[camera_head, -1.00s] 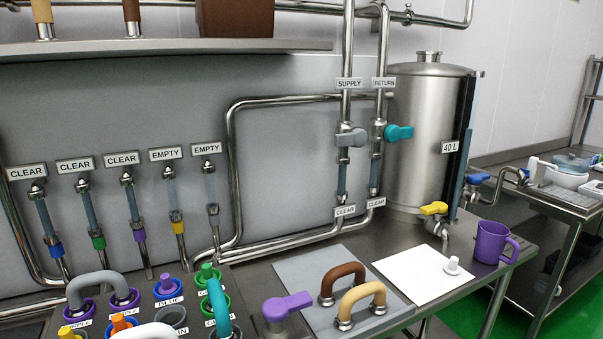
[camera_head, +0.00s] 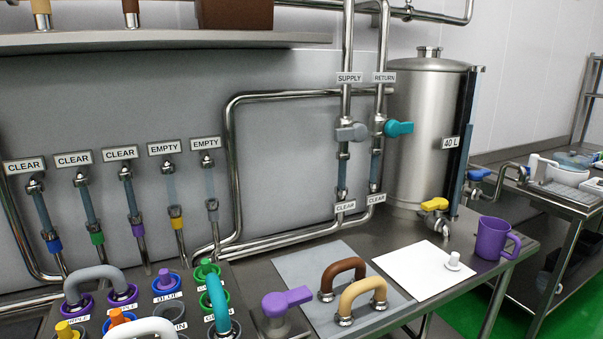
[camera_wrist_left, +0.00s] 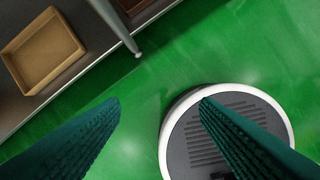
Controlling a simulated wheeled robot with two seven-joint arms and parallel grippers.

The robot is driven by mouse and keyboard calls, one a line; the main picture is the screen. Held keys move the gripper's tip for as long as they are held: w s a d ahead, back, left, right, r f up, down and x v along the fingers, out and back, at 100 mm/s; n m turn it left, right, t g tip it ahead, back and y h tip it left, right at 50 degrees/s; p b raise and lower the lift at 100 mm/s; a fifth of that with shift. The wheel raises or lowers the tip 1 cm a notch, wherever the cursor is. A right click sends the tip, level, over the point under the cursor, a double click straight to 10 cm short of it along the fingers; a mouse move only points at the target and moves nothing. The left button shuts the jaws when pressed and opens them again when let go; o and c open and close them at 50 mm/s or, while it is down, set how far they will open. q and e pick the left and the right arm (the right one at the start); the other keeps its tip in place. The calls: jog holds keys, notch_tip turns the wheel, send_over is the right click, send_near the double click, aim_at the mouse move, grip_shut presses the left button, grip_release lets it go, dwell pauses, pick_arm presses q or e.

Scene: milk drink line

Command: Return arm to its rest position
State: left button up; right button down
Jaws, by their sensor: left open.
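My left gripper (camera_wrist_left: 160,103) shows only in the left wrist view. Its two dark teal fingers are wide apart with nothing between them. They hang over the green floor (camera_wrist_left: 150,75). A round grey-and-white disc with a slotted top, which looks like part of my base, lies below the right finger. Neither arm shows in the head view, and my right gripper is in neither view.
The bench holds a panel of coloured ports with a grey hose bend (camera_head: 95,275), a grey mat (camera_head: 312,268) with brown and tan bends, a white sheet (camera_head: 415,272), a purple mug (camera_head: 495,238) and a steel tank (camera_head: 425,130). A brown tray (camera_wrist_left: 42,52) sits on a low shelf.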

pick_arm(q)
jog(key=s+a+f+b, duration=0.1)
jog(key=s+f, duration=0.8)
jog(key=f, duration=0.2)
jog(key=s+a+f+g+b, duration=0.1)
jog(key=s+a+f, duration=0.1)
jog(key=s+f, duration=0.7)
notch_tip(320, 180, down, 3)
jog(key=shift+r+g, duration=0.1)
jog(key=shift+g, duration=0.2)
jog(key=shift+a, duration=0.1)
